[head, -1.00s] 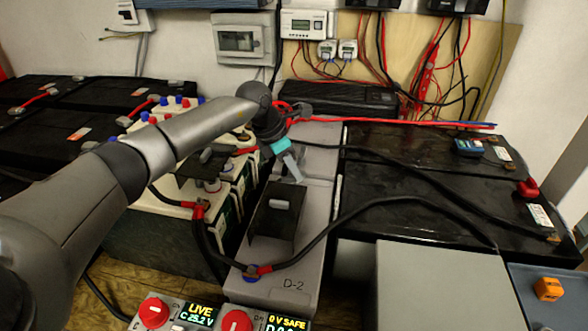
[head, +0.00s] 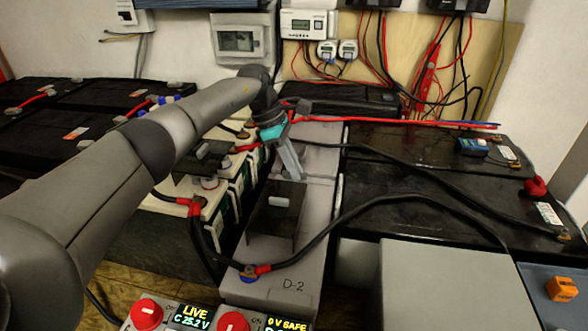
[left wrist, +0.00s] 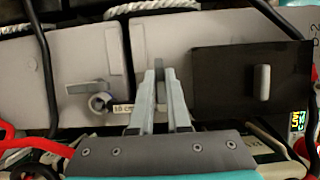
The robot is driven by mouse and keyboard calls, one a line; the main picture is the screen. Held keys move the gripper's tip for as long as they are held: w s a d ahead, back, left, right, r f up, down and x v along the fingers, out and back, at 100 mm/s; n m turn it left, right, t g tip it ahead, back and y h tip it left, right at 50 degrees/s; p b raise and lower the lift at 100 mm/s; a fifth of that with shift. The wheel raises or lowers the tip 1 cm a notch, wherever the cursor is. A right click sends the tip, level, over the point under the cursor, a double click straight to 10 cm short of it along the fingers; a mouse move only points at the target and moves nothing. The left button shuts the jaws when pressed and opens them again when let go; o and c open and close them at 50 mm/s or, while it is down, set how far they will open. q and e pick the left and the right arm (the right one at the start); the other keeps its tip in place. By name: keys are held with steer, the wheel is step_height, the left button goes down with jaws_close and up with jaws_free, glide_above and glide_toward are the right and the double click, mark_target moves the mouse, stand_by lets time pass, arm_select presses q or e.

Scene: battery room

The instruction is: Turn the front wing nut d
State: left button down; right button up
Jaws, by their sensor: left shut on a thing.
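My left gripper (head: 292,176) reaches down onto the grey battery case marked D-2 (head: 283,285), just behind its black cover plate (head: 262,221). My right gripper is not in view.
A black cable with a red-sleeved lug (head: 262,269) ends at the case's front and curves right. Cream-topped batteries (head: 180,207) stand left, and black batteries (head: 420,205) stand right. Red switches (head: 148,312) and displays sit at the front edge.

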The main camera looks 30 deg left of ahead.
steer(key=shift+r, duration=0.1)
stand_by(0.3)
arm_select(q)
steer(key=c, duration=1.2)
jaws_free()
steer(key=shift+o, duration=0.2)
steer(key=shift+a+r, duration=0.15)
steer(key=shift+r, duration=0.1)
steer(key=p+v, duration=0.5)
steer(key=v, duration=0.9)
steer(key=shift+r+p, duration=0.35)
steer(key=shift+p, duration=0.05)
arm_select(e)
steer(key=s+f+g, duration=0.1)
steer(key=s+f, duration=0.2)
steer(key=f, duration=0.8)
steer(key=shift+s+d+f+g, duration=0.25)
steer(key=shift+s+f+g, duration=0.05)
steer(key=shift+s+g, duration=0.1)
arm_select(q)
steer(key=shift+a, duration=0.1)
